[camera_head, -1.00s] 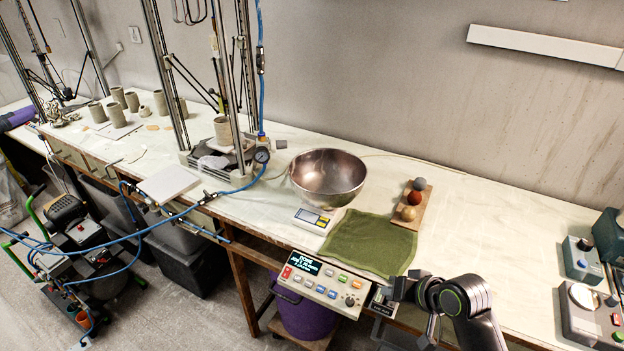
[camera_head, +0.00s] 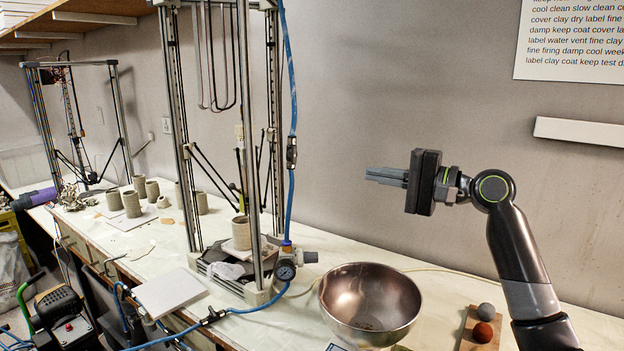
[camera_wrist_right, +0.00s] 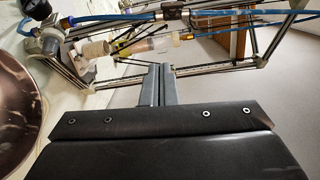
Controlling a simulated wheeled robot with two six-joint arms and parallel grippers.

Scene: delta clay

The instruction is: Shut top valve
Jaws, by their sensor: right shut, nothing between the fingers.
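The top valve (camera_head: 291,152) is a small metal inline fitting on the upright blue hose (camera_head: 290,200), beside the front post of the printer frame. In the right wrist view a fitting (camera_wrist_right: 175,13) on a blue hose shows at the top, beyond the fingers; it looks like the same valve. The handle's position is too small to tell. My right gripper (camera_head: 370,175) is raised, to the right of the valve and apart from it, with its fingers pointing left. The fingers (camera_wrist_right: 158,70) are shut together and empty. My left gripper is not in view.
A tall delta printer frame (camera_head: 172,95) stands left of the valve. A pressure gauge (camera_head: 285,270) and regulator sit below. A steel bowl (camera_head: 370,300) stands on the bench below my right gripper. Open air lies between gripper and hose. A second fitting (camera_head: 213,316) sits on the lower hose.

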